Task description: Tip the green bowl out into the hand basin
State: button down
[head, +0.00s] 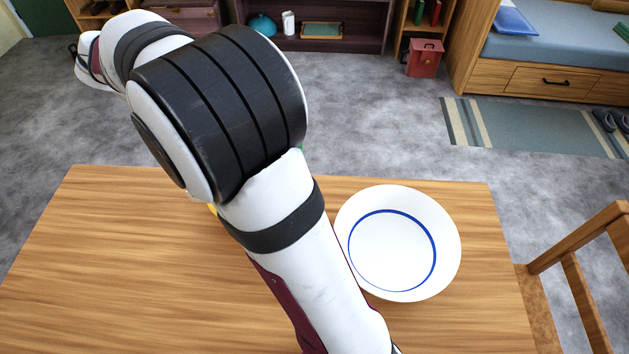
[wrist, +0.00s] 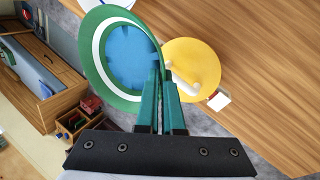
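The green bowl (wrist: 91,75) is in the wrist view, with a white band inside its rim and something blue (wrist: 128,55) with an uneven edge at its bottom. My gripper (wrist: 160,80) has its teal fingers closed together on the bowl's near right rim. In the head view my arm hides the gripper and nearly all of the bowl; only a green sliver (head: 301,149) shows beside the arm. The hand basin (head: 446,240), white with a blue ring, stands on the table right of my forearm and looks empty. Part of it shows at the top of the wrist view.
A yellow round dish (wrist: 204,58) with a white object (wrist: 181,84) by it is on the wooden table (head: 110,260), mostly hidden by my arm in the head view. A small white item (wrist: 218,101) lies near the table edge. A chair (head: 585,235) stands at the right.

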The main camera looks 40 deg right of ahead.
jog(key=s+d+f+m+g+y, duration=0.2)
jog(key=d+f+m, duration=0.8)
jog(key=d, duration=0.7)
notch_tip(320, 180, down, 2)
jog(key=shift+s+f+g+y, duration=0.3)
jog(key=shift+g+y, duration=0.2)
jog(key=shift+g, duration=0.1)
jog(key=shift+d+r, duration=0.1)
jog(key=s+r+t, duration=0.2)
jog(key=s+t, duration=0.1)
jog(key=shift+d+r+m+y, duration=0.2)
jog(key=shift+r+m+y, duration=0.1)
jog(key=shift+s+r+t, duration=0.15)
jog(key=shift+s+t, duration=0.35)
jog(key=shift+s, duration=0.15)
jog(key=shift+s+d+r+t, duration=0.15)
jog(key=shift+s+t, duration=0.75)
jog(key=shift+s, duration=0.3)
jog(key=shift+s+d+r+t, duration=0.1)
jog(key=shift+s+d+t, duration=0.05)
jog(key=shift+s+t, duration=0.9)
jog(key=shift+s+d+r+t+y, duration=0.1)
jog(key=shift+s+r+t+y, duration=0.1)
jog(key=shift+s+r+t, duration=0.65)
jog(key=shift+s+d+r+t+y, duration=0.1)
jog(key=shift+s+r+t+y, duration=0.1)
jog(key=shift+s+r+t, duration=0.7)
